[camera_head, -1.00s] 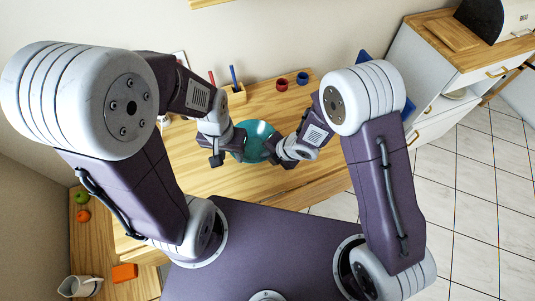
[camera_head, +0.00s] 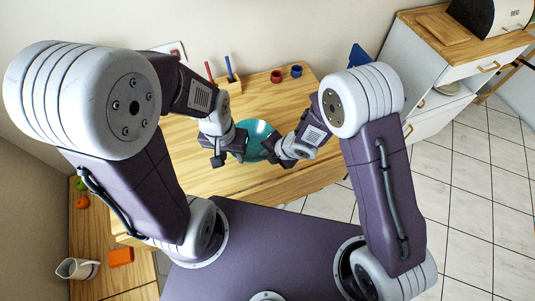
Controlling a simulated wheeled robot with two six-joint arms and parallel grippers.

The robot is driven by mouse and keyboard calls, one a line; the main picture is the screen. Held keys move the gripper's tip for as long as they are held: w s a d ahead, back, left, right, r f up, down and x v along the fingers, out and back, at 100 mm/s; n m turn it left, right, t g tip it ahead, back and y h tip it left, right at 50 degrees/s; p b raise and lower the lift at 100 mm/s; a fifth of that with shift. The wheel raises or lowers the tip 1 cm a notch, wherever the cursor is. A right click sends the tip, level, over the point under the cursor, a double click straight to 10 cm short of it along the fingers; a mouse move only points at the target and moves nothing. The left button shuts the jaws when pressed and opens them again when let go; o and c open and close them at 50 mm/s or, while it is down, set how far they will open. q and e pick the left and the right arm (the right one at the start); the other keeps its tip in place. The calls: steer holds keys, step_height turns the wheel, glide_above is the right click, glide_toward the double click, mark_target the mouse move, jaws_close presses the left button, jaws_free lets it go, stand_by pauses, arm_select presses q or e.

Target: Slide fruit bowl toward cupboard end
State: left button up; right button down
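The teal bowl (camera_head: 257,135) sits on the wooden table (camera_head: 180,175), between my two grippers. No fruit can be made out in it; its sides are partly hidden by my arms. My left gripper (camera_head: 228,153) is at the bowl's left side, low and close to the rim. My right gripper (camera_head: 279,154) is at its right side, also close. I cannot tell whether either touches the bowl, nor whether the fingers are open. The white cupboard (camera_head: 436,115) with a wooden top stands at the right, beyond the table end.
A red cup (camera_head: 277,76) and a blue cup (camera_head: 296,71) stand at the back of the table. A wooden holder (camera_head: 230,87) with red and blue sticks is behind the bowl. A white jug (camera_head: 77,268) and an orange block (camera_head: 120,257) are on the left surface.

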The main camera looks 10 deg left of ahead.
steer(key=c, duration=1.6)
jaws_free()
steer(key=shift+w, duration=0.1)
steer(key=shift+o, duration=0.2)
steer(key=shift+r, duration=0.1)
steer(key=p+v, duration=0.2)
steer(key=v, duration=0.7)
